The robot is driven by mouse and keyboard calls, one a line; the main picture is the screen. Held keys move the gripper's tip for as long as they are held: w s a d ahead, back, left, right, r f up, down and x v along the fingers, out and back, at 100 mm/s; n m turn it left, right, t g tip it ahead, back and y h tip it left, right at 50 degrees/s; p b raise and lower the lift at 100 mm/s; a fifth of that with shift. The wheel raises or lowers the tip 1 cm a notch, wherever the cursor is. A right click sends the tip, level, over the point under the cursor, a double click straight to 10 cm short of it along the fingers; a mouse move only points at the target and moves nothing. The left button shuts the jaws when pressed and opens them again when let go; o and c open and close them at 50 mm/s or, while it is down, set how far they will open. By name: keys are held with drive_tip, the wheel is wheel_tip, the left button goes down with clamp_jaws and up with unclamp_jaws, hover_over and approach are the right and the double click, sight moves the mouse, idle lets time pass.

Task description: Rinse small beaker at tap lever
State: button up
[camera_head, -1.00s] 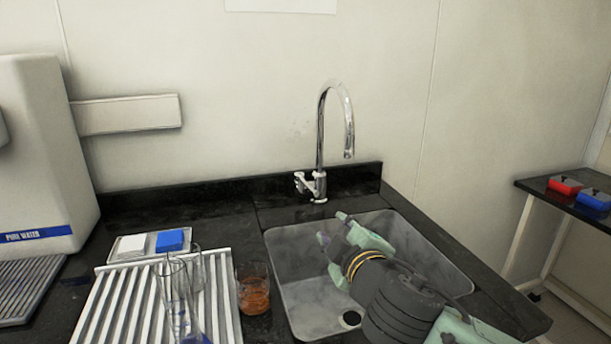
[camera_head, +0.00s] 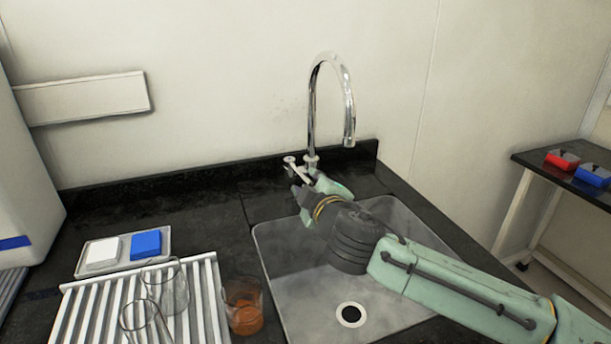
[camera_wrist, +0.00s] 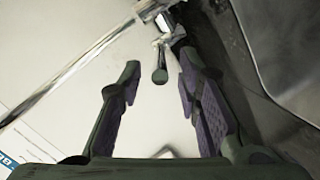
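The chrome tap (camera_head: 313,110) stands behind the sink, with its lever (camera_head: 292,163) at the base. My gripper (camera_head: 303,190) is at the tap base, beside the lever. In the wrist view my gripper (camera_wrist: 157,82) is open and empty, and the lever (camera_wrist: 160,62) reaches into the gap between its fingertips; I see no clear contact. A small glass beaker with amber liquid (camera_head: 243,314) stands on the counter between rack and sink. Clear glass vessels (camera_head: 168,290) stand on the rack. I cannot tell which vessel the task means.
The grey sink (camera_head: 290,300) with its drain is empty. The white ribbed rack (camera_head: 208,300) is left of it. A tray (camera_head: 83,265) with a white and a blue block lies behind the rack. A side table (camera_head: 540,158) holds red and blue boxes.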

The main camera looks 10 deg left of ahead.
sight(306, 178)
drive_tip(key=shift+x, duration=1.65)
clamp_jaws()
